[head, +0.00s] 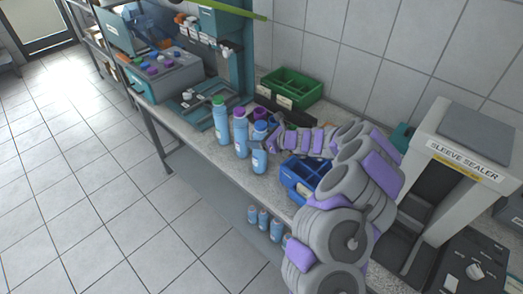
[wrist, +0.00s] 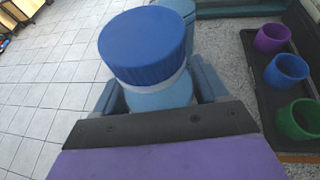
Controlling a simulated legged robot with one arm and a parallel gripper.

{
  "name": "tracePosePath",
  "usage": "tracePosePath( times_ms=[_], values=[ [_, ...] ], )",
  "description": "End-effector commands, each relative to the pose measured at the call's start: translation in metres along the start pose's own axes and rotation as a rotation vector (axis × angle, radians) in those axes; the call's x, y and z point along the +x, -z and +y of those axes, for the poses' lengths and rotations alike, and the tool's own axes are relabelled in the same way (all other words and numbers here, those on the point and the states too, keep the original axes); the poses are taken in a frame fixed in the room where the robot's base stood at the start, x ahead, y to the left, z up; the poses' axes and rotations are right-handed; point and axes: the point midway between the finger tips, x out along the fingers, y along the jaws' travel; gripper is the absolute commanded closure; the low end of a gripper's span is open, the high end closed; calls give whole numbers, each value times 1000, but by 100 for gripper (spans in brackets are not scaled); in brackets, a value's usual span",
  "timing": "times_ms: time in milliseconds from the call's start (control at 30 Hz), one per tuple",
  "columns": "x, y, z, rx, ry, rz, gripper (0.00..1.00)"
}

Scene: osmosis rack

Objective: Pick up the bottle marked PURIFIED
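Three light-blue bottles stand near the bench's front edge in the head view: one with a green cap (head: 221,122), one with a purple cap (head: 240,137) and one with a blue cap (head: 259,160). Their labels are too small to read, so I cannot tell which is marked PURIFIED. My gripper (head: 265,143) is at the blue-capped bottle. In the wrist view, the blue-capped bottle (wrist: 145,50) is upright between my gripper's fingers (wrist: 158,95), one on each side below the cap. Whether they press on it is unclear.
A black tray (wrist: 262,95) with purple, blue and green cups lies right of the bottle in the wrist view. A blue divided bin (head: 300,185) sits under my arm. A green crate (head: 290,88) stands behind. The sleeve sealer (head: 455,150) is right. Several bottles stand below the bench.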

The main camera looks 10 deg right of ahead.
Motion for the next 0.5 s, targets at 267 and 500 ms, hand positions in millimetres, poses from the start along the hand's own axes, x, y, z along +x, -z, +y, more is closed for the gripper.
tracePosePath(
  times_ms=[267, 500],
  values=[
    [3, -1, 3, -2, -1, 3, 55],
    [0, 0, 0, 0, 0, -1, 78]
  ],
)
